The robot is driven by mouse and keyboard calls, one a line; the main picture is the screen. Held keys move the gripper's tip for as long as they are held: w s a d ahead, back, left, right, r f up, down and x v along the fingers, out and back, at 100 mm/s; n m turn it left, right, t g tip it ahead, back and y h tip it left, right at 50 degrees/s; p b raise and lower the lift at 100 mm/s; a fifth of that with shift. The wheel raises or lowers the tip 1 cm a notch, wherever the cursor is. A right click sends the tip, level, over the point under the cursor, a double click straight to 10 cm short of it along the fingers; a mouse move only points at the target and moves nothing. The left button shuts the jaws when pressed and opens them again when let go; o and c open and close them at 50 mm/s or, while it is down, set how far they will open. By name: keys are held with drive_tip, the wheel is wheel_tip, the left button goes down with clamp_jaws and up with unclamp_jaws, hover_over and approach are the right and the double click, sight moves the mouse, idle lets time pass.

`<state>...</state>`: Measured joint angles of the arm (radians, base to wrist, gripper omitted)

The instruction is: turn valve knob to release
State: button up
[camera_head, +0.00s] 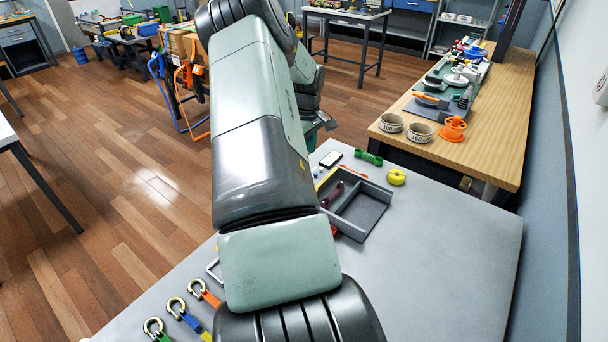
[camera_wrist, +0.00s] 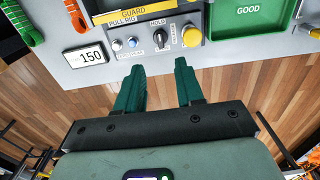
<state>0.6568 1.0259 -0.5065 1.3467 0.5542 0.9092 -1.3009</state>
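The valve knob (camera_wrist: 162,37) is a black dial on the grey pull rig panel (camera_wrist: 118,62), at the upper middle of the wrist view. A HOLD label stands above it and a sideways label, seemingly RELEASE, stands at its right. Its exact pointer direction is too small to tell. My gripper (camera_wrist: 159,67) has two green fingers spread apart with nothing between them. The fingertips are just below the knob in the picture and appear apart from it. In the head view my arm hides the knob and most of my gripper.
A round yellow button (camera_wrist: 191,36) sits right beside the knob; two small buttons lie left. A 150 display (camera_wrist: 86,56) and a green GOOD tray (camera_wrist: 245,47) flank the panel. On the table (camera_head: 440,250) are a grey compartment tray (camera_head: 365,235), a yellow ring (camera_head: 397,177) and hooked straps (camera_head: 190,318).

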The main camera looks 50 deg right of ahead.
wheel_tip(320, 180, down, 11)
drive_tip(key=shift+r, duration=0.2)
idle(0.3)
clamp_jaws()
